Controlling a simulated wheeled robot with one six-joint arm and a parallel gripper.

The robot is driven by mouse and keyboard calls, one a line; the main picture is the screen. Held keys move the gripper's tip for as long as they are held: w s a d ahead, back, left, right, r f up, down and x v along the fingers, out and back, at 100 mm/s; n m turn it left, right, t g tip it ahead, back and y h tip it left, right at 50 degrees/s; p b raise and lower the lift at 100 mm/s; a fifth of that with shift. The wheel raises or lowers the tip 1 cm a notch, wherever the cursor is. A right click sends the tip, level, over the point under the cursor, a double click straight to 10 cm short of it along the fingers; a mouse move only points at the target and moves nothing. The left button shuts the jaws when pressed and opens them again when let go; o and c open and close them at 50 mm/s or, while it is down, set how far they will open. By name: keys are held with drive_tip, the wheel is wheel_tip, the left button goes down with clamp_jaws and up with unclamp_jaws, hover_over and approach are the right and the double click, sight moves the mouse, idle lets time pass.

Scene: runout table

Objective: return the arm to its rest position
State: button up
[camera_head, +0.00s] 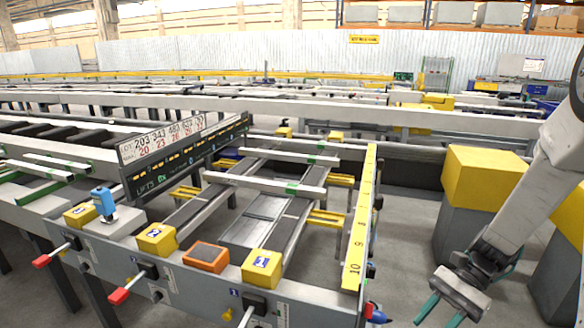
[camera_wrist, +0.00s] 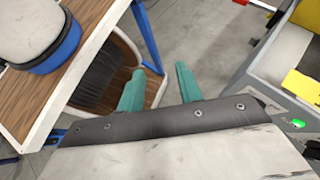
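My gripper (camera_head: 440,308) hangs at the lower right of the head view, at the end of my pale arm, to the right of the runout table (camera_head: 290,294). Its two green fingers are spread apart with nothing between them. In the wrist view the gripper (camera_wrist: 158,88) also shows open and empty, with bare grey floor and a wooden surface beyond the fingertips. The fingers touch nothing that I can see. Part of my arm is cut off by the right edge of the head view.
Yellow-topped grey blocks (camera_head: 485,180) stand behind my arm. In the wrist view, a wooden desk (camera_wrist: 45,85) and a chair (camera_wrist: 108,70) are close by. Grey floor (camera_head: 405,215) lies between table and blocks.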

drive_tip(key=s+a+r+n+t+h, duration=0.1)
drive_tip(key=s+r+n+t+h, duration=0.2)
drive_tip(key=r, duration=0.7)
drive_tip(key=s+a+r+n+t+h, duration=0.1)
drive_tip(key=s+r+n+t+h, duration=0.3)
drive_tip(key=s+r+n+h, duration=0.3)
drive_tip(key=s+r+n, duration=0.1)
drive_tip(key=s+r, duration=0.2)
drive_tip(key=shift+s+r+n, duration=0.25)
drive_tip(key=shift+s+n, duration=0.05)
drive_tip(key=shift+s, duration=0.05)
